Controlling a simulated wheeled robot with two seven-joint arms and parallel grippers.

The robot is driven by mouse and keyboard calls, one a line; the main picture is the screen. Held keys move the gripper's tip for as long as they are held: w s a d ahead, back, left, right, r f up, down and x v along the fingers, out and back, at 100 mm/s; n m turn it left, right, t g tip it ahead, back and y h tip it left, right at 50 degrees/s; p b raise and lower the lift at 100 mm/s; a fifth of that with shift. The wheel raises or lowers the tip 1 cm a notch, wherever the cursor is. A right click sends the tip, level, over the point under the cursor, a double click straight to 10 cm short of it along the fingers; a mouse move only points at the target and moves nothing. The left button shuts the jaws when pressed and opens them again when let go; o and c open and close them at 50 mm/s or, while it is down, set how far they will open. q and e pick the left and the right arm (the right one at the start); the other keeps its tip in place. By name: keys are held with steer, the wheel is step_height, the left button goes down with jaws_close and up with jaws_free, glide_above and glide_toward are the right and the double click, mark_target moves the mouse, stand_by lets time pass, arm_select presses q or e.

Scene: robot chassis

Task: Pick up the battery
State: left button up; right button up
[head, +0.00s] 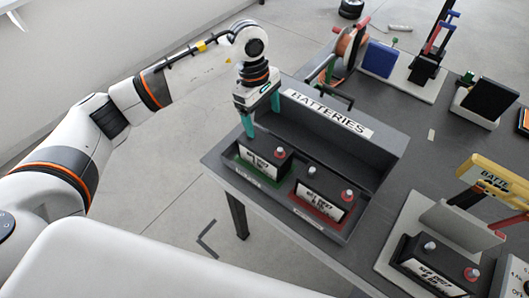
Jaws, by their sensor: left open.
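A grey bin labelled BATTERIES (385,150) stands on the table and holds two dark batteries with white labels. The left battery (263,154) sits on a green base, and the right battery (322,190) sits on a red base. A third battery (440,265) stands at the lower right on a light stand. My left gripper (263,122) points down with its teal fingers apart, just above and behind the left battery. Nothing shows between the fingers; whether a finger touches the battery is unclear. My right gripper is not in view.
The bin's raised walls surround the batteries. A spool (351,46), a blue block (379,58) and a black box (487,102) stand toward the back of the dark table (412,185). A yellow tool marked BATTE (495,178) rises at the right. The table's left edge is close to the bin.

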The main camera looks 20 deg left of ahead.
mark_target(265, 144)
arm_select(q)
steer(key=shift+y, duration=0.3)
step_height(265, 144, down, 6)
steer(key=shift+a+f+p, duration=0.1)
steer(key=shift+a+p, duration=0.05)
steer(key=shift+p, duration=0.9)
steer(key=shift+s+d+f+p, duration=0.2)
steer(key=shift+f+p, duration=0.25)
steer(key=shift+f, duration=0.15)
steer(key=f, duration=0.1)
steer(key=f+p, duration=0.1)
steer(key=f, duration=0.1)
steer(key=shift+s+d+f, duration=0.1)
steer(key=shift+d+f, duration=0.15)
steer(key=shift+d, duration=0.05)
steer(key=shift+f, duration=0.35)
steer(key=shift+c, duration=0.6)
